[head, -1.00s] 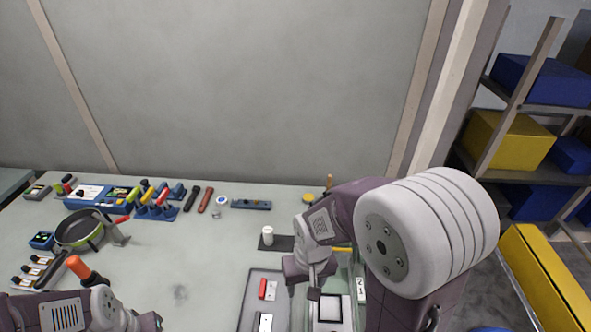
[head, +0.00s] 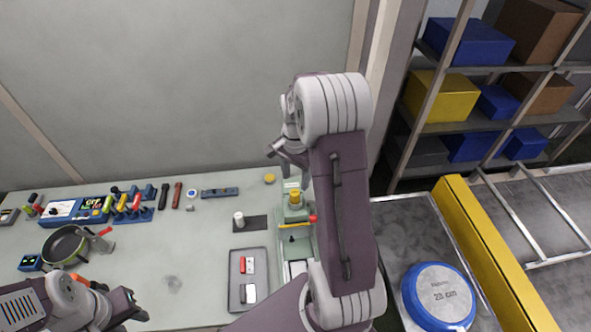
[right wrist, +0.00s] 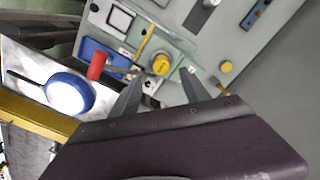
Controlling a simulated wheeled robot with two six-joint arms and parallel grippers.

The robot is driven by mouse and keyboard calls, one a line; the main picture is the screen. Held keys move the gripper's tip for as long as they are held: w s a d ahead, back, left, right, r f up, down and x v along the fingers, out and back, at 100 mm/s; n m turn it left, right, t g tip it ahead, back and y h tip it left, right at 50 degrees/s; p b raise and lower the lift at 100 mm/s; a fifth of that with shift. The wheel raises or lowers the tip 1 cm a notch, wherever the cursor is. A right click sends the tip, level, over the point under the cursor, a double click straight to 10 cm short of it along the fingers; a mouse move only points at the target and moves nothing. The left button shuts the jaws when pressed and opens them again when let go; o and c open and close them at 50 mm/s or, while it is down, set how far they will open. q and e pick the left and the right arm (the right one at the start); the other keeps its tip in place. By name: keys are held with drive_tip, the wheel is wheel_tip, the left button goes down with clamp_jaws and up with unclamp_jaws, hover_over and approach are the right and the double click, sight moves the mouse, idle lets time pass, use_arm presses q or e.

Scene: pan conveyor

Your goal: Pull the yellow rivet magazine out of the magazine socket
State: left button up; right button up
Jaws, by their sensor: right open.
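The yellow rivet magazine (head: 294,196) stands as a short yellow cylinder in the green magazine socket (head: 296,212) at the right part of the table. In the right wrist view the magazine (right wrist: 161,64) appears from above, between the fingertips in the picture. My right gripper (head: 288,166) is open and empty, raised above and behind the socket, apart from the magazine. It also shows in the right wrist view (right wrist: 162,74). My left gripper (head: 135,307) is at the lower left over the table; its jaw gap is unclear.
A red knob (head: 312,218) and yellow bar (head: 292,226) are close to the magazine. A yellow disc (head: 269,178) lies behind it. A grey tray (head: 236,291) and white cylinder (head: 239,219) are to the left. A blue pan (head: 438,294) lies on the right.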

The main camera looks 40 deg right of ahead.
sight(294, 192)
wheel_tip(294, 192, down, 8)
drive_tip(key=shift+w+f+p, duration=0.1)
drive_tip(key=shift+f+p, duration=0.05)
drive_tip(key=shift+p, duration=0.9)
drive_tip(key=shift+a+f, duration=0.1)
drive_tip(key=shift+f, duration=0.15)
clamp_jaws()
drive_tip(key=c, duration=0.7)
unclamp_jaws()
clamp_jaws()
drive_tip(key=shift+r, duration=0.15)
